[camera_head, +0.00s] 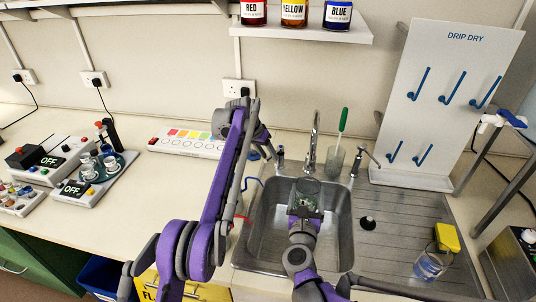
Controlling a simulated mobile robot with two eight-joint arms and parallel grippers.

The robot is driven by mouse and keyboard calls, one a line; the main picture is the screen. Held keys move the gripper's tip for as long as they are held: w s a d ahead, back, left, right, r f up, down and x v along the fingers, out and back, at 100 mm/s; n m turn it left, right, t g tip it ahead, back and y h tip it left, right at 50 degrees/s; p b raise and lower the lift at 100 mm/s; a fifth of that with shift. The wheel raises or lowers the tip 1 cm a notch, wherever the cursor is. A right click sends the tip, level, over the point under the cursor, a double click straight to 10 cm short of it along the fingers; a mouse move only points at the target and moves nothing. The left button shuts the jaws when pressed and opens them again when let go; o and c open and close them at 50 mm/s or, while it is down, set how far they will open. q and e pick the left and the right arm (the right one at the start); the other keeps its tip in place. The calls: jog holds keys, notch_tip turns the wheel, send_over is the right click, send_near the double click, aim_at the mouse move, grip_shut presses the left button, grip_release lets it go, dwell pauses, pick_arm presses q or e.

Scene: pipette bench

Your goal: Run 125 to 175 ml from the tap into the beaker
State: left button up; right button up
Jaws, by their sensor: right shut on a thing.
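The chrome tap (313,140) stands behind the steel sink, its spout above the basin, with a handle on each side, left (280,157) and right (357,160). My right gripper (304,208) is shut on a clear glass beaker (308,187), holding it in the basin below the spout. The water level and any stream are too small to make out. My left gripper (262,148) is just left of the left handle, partly behind its own arm. I cannot tell whether its jaws are open or touch the handle.
A glass (335,160) with a green-handled brush stands behind the sink. A drip-dry board (455,85) rises at right. A yellow sponge (447,238) and a blue-tinted glass vessel (430,265) are on the drainer (395,225).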

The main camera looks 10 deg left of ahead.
pick_arm(q)
jog(key=v, duration=0.7)
jog(key=shift+r, duration=0.2)
jog(key=shift+s+a, duration=0.1)
jog(key=shift+s, duration=0.05)
jog(key=shift+d, duration=0.2)
jog(key=c, duration=0.4)
jog(key=shift+s+d+f+y, duration=0.1)
jog(key=shift+s+d+y, duration=0.05)
jog(key=shift+d+y, duration=0.2)
jog(key=shift+c, duration=1)
jog(key=d+y, duration=0.1)
jog(key=s+d+y, duration=0.2)
jog(key=shift+d, duration=0.4)
grip_shut()
notch_tip(320, 180, down, 6)
jog(key=w+t+y, duration=0.2)
jog(key=y, duration=0.1)
jog(key=shift+w+d+n, duration=0.15)
jog(key=shift+w+n, duration=0.15)
